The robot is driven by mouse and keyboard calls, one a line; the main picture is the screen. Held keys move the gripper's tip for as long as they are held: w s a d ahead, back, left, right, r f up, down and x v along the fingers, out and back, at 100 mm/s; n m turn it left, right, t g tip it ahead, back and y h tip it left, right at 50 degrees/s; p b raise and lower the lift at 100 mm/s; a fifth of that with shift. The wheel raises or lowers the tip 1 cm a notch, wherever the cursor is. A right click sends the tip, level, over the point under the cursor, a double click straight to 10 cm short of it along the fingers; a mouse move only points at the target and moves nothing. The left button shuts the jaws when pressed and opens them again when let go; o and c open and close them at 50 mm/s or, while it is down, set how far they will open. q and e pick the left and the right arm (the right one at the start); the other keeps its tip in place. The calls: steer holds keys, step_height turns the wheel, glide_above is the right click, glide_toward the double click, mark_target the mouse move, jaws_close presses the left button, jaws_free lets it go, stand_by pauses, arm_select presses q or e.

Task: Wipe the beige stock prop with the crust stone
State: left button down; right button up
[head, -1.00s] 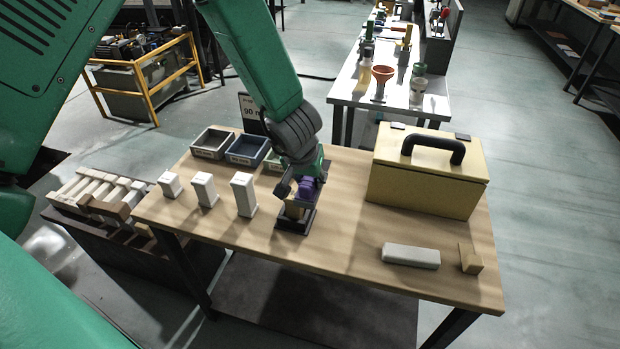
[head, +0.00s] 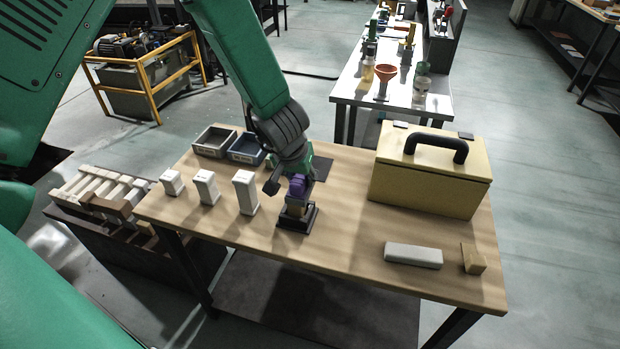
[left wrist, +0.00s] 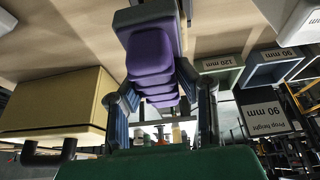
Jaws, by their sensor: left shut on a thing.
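My right gripper is not in view.
Several pale blocks, one of them a tall white prop (head: 245,192), stand to the left. Open bins (head: 214,140) lie behind. A beige case (head: 429,180) with a black handle stands right, with a pale bar (head: 413,255) and a tan block (head: 473,259) in front.

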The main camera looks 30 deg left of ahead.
arm_select(q)
steer(key=a, duration=0.2)
steer(key=s+a, duration=0.1)
steer(key=a, duration=0.1)
steer(key=shift+a, duration=0.35)
steer(key=shift+d, duration=0.1)
stand_by(0.3)
steer(key=shift+w+d+r+p, duration=0.1)
steer(key=shift+w+d+p, duration=0.15)
steer(key=shift+d+p, duration=0.55)
steer(key=shift+w+d+f+p, duration=0.1)
steer(key=shift+w+d+p, duration=0.15)
steer(key=shift+d, duration=1.05)
steer(key=shift+w+d+r+p, duration=0.1)
steer(key=shift+w+d+p, duration=0.1)
steer(key=shift+d+p, duration=0.65)
steer(key=shift+w+d, duration=0.1)
steer(key=shift+d, duration=0.55)
step_height(320, 180, up, 7)
steer(key=p, duration=0.7)
